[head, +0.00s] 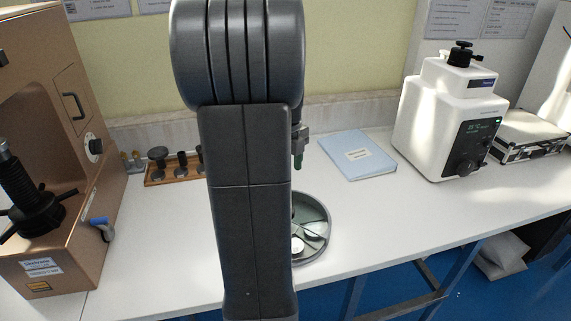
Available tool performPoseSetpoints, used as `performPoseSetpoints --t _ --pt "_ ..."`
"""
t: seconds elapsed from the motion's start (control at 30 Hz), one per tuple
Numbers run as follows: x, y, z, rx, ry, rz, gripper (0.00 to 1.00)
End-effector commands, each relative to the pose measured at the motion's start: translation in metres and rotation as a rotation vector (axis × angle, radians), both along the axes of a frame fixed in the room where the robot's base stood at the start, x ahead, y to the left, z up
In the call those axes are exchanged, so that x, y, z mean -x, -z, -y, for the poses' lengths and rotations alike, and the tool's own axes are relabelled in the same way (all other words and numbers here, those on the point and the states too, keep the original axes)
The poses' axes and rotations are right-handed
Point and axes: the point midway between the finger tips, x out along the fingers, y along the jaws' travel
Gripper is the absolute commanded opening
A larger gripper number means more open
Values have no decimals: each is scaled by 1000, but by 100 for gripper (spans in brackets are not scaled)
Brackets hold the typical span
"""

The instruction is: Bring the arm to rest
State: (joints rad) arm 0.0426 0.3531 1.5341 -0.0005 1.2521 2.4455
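My arm stands upright in the middle of the head view and covers much of the bench behind it. My gripper (299,150) shows only in part at the right edge of the arm, above the bench. A small green piece shows at its lower end; I cannot tell whether it is a fingertip or something held. The opening between the fingers is hidden.
A brown hardness tester (50,240) stands left, a white tester (450,115) right. A wooden rack (160,178), a round dish (322,215) partly behind my arm, a blue folder (357,155) and a case (528,137) are on the white bench (400,220). The bench's front right is clear.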

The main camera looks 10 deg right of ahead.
Motion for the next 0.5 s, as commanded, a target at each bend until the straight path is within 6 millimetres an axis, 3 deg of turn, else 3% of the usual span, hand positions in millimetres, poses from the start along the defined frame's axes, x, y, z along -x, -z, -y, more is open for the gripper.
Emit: performPoseSetpoints --t 0.17,0.5 --pt "0 9 0 0 0 -3 64" --pt "1 71 0 -1 0 -7 64"
